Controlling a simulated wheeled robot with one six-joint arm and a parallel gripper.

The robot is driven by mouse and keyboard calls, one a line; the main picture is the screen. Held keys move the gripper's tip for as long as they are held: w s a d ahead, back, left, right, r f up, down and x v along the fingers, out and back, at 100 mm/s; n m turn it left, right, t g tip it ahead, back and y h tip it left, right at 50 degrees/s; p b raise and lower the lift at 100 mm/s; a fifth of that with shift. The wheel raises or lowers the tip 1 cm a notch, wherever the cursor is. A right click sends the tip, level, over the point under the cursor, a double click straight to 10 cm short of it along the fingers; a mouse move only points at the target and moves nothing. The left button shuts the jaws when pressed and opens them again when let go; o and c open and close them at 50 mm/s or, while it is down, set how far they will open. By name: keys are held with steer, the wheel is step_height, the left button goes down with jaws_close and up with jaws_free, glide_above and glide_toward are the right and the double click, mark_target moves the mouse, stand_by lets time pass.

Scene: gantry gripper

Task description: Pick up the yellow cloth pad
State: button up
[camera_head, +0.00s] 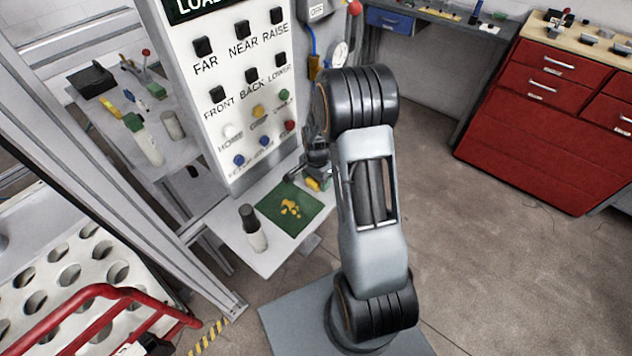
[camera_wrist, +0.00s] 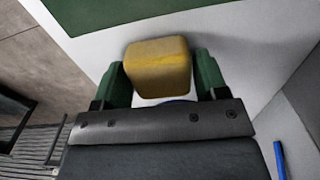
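The yellow cloth pad (camera_wrist: 158,68) lies on the white shelf between my gripper's two green fingers in the wrist view. It looks like a thick, rounded yellow block with a brighter streak across it. My gripper (camera_wrist: 162,80) is open around it, one finger close along each side, with a thin gap showing at the tips. I cannot tell whether either finger touches it. In the head view the pad (camera_head: 313,184) shows as a small yellow patch below my gripper (camera_head: 318,170), partly hidden by it and my arm.
A green mat (camera_head: 278,218) with yellow marks lies left of the pad. A white bottle with a dark cap (camera_head: 252,228) stands at the shelf's left. The white button panel (camera_head: 228,130) rises behind. A blue stick-like thing (camera_wrist: 280,160) is right of my gripper.

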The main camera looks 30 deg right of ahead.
steer(key=c, duration=0.5)
steer(key=shift+c, duration=0.2)
steer(key=shift+r, duration=0.6)
steer(key=s+d+r+b, duration=0.2)
steer(key=s+d+r, duration=0.1)
steer(key=s+r, duration=0.8)
steer(key=s, duration=0.2)
steer(key=shift+s+d+r, duration=0.3)
steer(key=shift+d+r, duration=0.05)
steer(key=shift+r, duration=0.05)
